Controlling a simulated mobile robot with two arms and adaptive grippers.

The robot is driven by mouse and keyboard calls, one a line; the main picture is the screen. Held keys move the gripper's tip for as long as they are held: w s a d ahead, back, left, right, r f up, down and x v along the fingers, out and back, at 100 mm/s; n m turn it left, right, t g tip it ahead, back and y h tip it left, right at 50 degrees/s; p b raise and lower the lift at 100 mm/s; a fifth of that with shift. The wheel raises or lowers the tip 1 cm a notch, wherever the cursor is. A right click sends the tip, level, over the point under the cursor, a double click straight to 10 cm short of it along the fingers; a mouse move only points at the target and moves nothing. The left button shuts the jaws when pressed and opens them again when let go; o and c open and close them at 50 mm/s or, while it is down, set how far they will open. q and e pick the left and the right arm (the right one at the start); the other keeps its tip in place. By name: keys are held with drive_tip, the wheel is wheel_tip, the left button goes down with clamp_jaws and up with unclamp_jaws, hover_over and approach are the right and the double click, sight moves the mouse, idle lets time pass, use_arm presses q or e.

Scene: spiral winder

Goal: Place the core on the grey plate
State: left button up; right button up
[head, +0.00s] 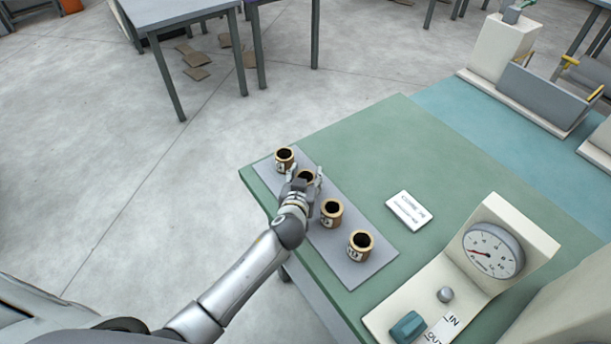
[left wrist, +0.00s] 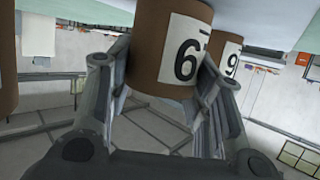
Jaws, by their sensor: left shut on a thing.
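My left gripper (head: 304,184) is over the grey plate (head: 384,254), shut on a brown core (head: 306,176) that the gripper partly hides. In the left wrist view this held core (left wrist: 150,55) stands between the fingers, with a white label reading 6. I cannot tell whether its base touches the plate. Other similar open-topped cores stand upright on the plate: one (head: 285,160) beyond the gripper, and two nearer, one (head: 331,212) close beside it and one (head: 361,245) at the near end. A core labelled 9 (left wrist: 226,48) shows behind the held one. My right gripper is not in view.
The plate lies on a green table (head: 395,140). A white card (head: 409,210) with small print lies right of the plate. Green tabletop is clear behind the card.

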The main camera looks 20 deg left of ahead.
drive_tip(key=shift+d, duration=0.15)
use_arm(q)
drive_tip(key=shift+f, duration=0.1)
drive_tip(key=o, duration=1)
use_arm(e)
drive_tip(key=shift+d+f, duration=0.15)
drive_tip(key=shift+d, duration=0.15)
use_arm(q)
drive_tip(key=shift+r, duration=0.25)
drive_tip(key=shift+s+d, duration=0.1)
drive_tip(key=shift+s, duration=0.3)
drive_tip(key=b+v, duration=0.1)
drive_tip(key=v, duration=0.8)
drive_tip(key=shift+s+b, duration=0.35)
drive_tip(key=shift+v, duration=0.75)
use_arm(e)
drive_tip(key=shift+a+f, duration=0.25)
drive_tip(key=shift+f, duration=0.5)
